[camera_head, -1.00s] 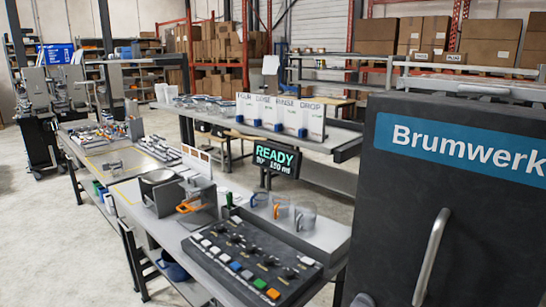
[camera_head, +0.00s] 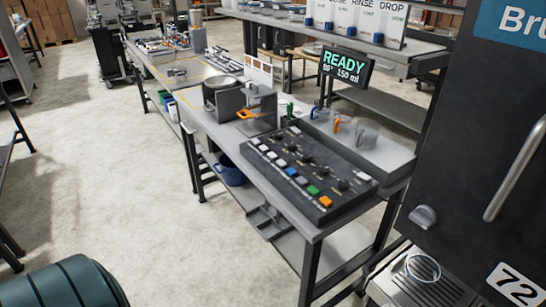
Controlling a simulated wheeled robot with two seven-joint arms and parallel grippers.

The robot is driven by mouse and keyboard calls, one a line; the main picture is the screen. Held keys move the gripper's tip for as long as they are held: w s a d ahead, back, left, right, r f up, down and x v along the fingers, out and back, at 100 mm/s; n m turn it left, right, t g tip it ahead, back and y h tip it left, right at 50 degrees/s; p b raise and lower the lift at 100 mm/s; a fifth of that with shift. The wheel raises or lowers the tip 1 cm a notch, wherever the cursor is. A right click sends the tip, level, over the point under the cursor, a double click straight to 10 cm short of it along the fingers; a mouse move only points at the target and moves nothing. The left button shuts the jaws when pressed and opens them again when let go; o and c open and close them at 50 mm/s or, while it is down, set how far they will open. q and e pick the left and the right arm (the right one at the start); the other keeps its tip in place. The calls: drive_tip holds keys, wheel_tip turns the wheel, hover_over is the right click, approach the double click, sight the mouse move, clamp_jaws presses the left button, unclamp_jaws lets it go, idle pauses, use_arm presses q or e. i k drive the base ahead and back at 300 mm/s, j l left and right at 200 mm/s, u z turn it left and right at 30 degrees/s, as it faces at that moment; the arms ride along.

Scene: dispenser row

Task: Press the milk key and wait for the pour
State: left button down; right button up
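A dark key panel (camera_head: 308,170) lies on the workbench at the centre. Its front edge has a row of keys: several white ones, then a blue key (camera_head: 291,172), a grey one, a green key (camera_head: 313,190) and an orange key (camera_head: 325,201). Black knobs stand behind them. Key labels are too small to read, so I cannot tell which is the milk key. A display (camera_head: 345,65) behind the panel reads READY, with 150 ml below. A clear round vessel (camera_head: 422,267) stands on the metal drip grate (camera_head: 395,280) at the lower right. Neither gripper is visible.
Clear cups with coloured handles (camera_head: 341,123) stand behind the panel. A dark Brumwerk cabinet (camera_head: 470,130) with a metal handle blocks the right. A dark teal rounded object (camera_head: 62,284) fills the lower left corner. Floor (camera_head: 120,180) left of the bench is clear.

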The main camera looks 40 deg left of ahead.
sight(272, 156)
drive_tip(key=i+j+u, duration=0.2)
drive_tip(key=i+j, duration=0.15)
drive_tip(key=j, duration=0.3)
drive_tip(key=i+j+u, duration=0.2)
drive_tip(key=i+j, duration=0.15)
drive_tip(key=j, duration=0.2)
drive_tip(key=i+j+u, duration=0.2)
drive_tip(key=i+j, duration=0.25)
drive_tip(key=j, duration=0.1)
